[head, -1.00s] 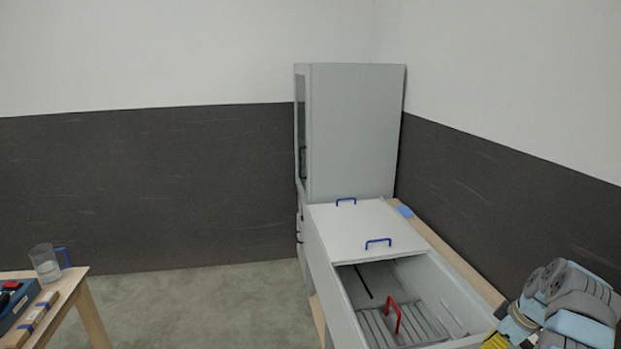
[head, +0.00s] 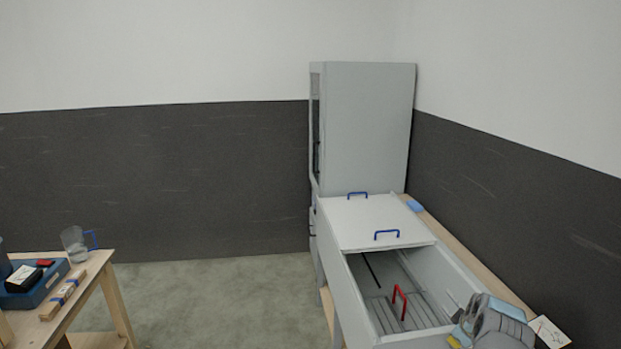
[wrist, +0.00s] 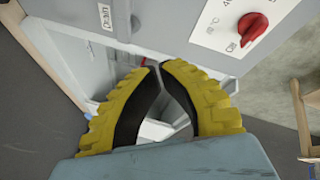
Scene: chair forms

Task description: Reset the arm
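My gripper (wrist: 158,68) shows in the wrist view with two yellow ribbed fingers and black inner pads. The fingertips meet or nearly meet, and nothing is held between them. In the head view the end of my arm is at the lower right, over the near end of a grey open-topped unit (head: 345,285). Part of a yellow finger shows there at the lower edge. The wrist view shows a grey panel (wrist: 65,12) with a "Drain" label and a white panel with a red knob (wrist: 252,28).
The grey unit has a lid (head: 375,222) with blue handles and a red handle (head: 399,302) inside. A tall grey cabinet (head: 365,130) stands behind. At left, a wooden table (head: 95,265) holds a glass jug (head: 75,244), a blue tray (head: 45,286) and a wooden piece (head: 62,296). Floor between is clear.

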